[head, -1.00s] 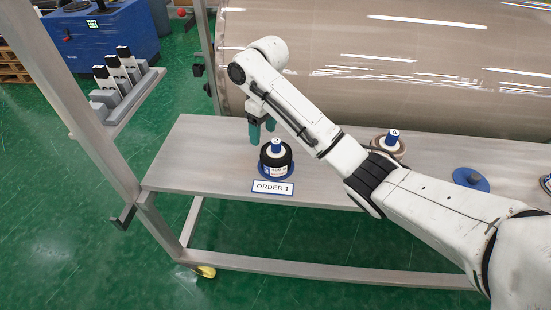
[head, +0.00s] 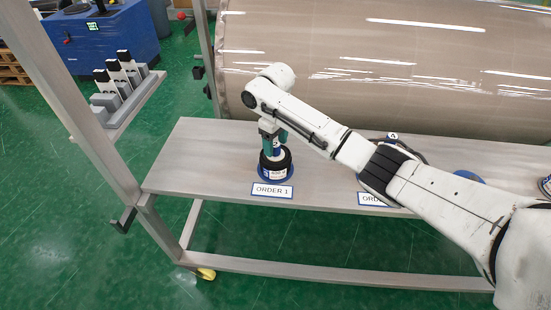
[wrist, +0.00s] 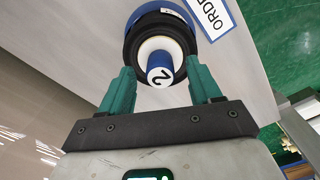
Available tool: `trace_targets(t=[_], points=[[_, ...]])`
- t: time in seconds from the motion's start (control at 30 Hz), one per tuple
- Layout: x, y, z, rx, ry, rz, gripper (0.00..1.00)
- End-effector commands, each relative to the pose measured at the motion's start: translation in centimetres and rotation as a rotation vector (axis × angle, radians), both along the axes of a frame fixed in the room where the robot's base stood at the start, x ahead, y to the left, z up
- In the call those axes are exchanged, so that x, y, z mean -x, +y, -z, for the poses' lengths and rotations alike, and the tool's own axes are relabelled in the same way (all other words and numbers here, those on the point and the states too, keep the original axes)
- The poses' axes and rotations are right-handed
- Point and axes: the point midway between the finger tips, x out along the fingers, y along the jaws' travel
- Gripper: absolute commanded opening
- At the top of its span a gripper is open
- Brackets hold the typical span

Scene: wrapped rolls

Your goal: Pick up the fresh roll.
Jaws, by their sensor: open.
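A black roll (head: 275,166) with a white core and a blue knob marked 2 stands on a blue base by the ORDER 1 sign (head: 272,191). It also shows in the wrist view (wrist: 131,44), with its knob facing the camera. My gripper (head: 273,145) points down right over this roll. In the wrist view my gripper (wrist: 163,82) is open, its teal fingers on either side of the knob with gaps. A second roll with a lettered knob (head: 392,138) is mostly hidden behind my arm. No mark that I can read says which roll is fresh.
The grey bench (head: 205,160) is clear left of the black roll. A large wrapped roll (head: 400,70) lies along the back. Another sign (head: 372,199) and a blue disc (head: 468,175) are partly covered by my arm. A frame post (head: 75,110) stands at the left.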

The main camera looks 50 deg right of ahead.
Motion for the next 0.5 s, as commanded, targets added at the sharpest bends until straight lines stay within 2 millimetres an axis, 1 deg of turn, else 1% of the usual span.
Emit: trace_targets(t=[0.03,0.13,0.4,0.5], points=[[0.0,0.0,0.6,0.0,0.002,0.001,0.63],[0.0,0.0,1.5,0.0,0.001,0.0,0.63],[0.0,0.0,1.7,0.0,-0.001,-0.001,0.63],[0.0,0.0,1.7,0.0,-0.001,-0.001,0.54]])
